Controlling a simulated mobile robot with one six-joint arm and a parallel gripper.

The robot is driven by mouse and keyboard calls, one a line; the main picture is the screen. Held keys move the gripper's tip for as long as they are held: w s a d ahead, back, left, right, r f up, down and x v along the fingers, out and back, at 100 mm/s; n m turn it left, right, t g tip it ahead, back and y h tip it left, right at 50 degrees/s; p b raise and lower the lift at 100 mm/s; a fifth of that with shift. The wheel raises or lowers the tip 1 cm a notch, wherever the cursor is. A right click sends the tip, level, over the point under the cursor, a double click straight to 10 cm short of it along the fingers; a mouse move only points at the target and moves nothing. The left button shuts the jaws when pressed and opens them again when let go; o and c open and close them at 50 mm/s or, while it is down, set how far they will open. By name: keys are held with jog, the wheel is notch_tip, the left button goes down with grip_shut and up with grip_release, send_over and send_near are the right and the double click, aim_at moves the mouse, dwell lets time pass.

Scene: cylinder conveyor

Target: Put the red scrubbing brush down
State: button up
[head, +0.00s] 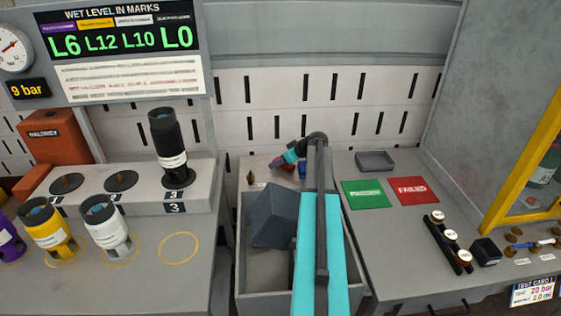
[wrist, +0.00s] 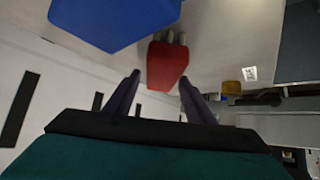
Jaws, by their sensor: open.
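The red scrubbing brush (wrist: 166,66) is in the wrist view, lying on a light grey surface with pale bristle-like tufts at its far end. My gripper (wrist: 154,90) is open, with one dark purple finger on each side of the brush's near end. I cannot tell whether either finger touches it. In the head view my gripper (head: 275,163) is low over the back of the bench, left of the arm's bend. Only a little red shows beside it there, so the brush is mostly hidden.
A blue object (wrist: 115,20) lies close beside the brush. In the head view, a grey bin (head: 239,250) holding a dark block stands in front. Green (head: 364,194) and red (head: 411,190) mats and a small grey tray (head: 375,161) are to the right.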

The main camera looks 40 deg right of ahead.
jog(key=shift+r, duration=0.2)
jog(key=b+v, duration=0.1)
jog(key=v, duration=1.1)
jog(key=shift+b, duration=0.3)
jog(key=shift+w, duration=0.1)
